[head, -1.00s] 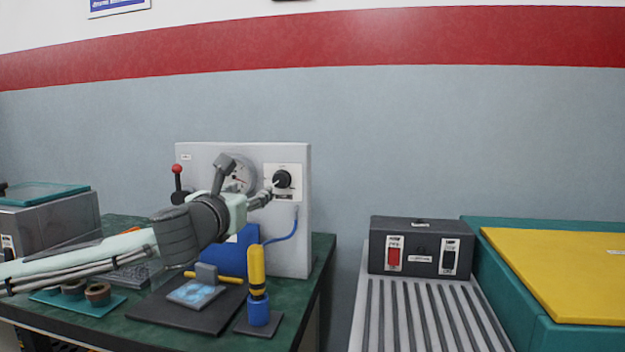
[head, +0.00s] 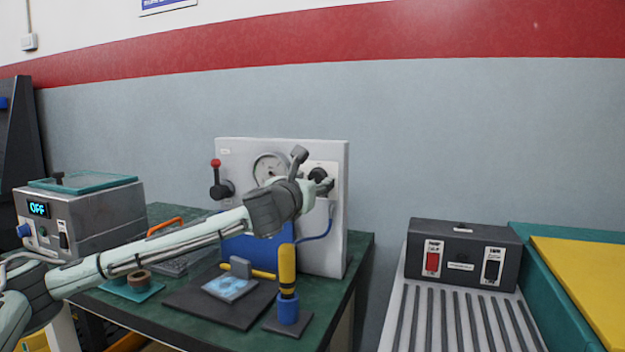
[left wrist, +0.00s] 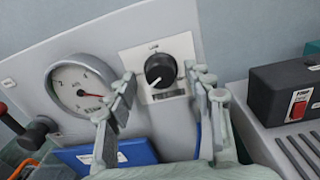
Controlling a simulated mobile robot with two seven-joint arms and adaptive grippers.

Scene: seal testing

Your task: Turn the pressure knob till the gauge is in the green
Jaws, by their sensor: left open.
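The black pressure knob (left wrist: 161,71) sits on a white plate on the grey test panel (head: 340,220). In the head view the knob (head: 318,175) is partly covered by my left gripper (head: 322,184). The round gauge (left wrist: 81,87) is left of the knob; its red needle points right, and I cannot make out a green zone. The gauge also shows in the head view (head: 268,167), partly covered by my wrist. In the left wrist view my left gripper (left wrist: 165,88) is open, with one finger on each side of the knob, apparently not touching it. My right gripper is out of view.
A red-tipped lever (head: 215,175) is on the panel's left. A blue block (head: 258,248) and a yellow-and-blue tool (head: 288,285) stand in front on the green bench. A grey sealer box (head: 80,215) reading OFF is at left; a switch box (head: 463,252) is at right.

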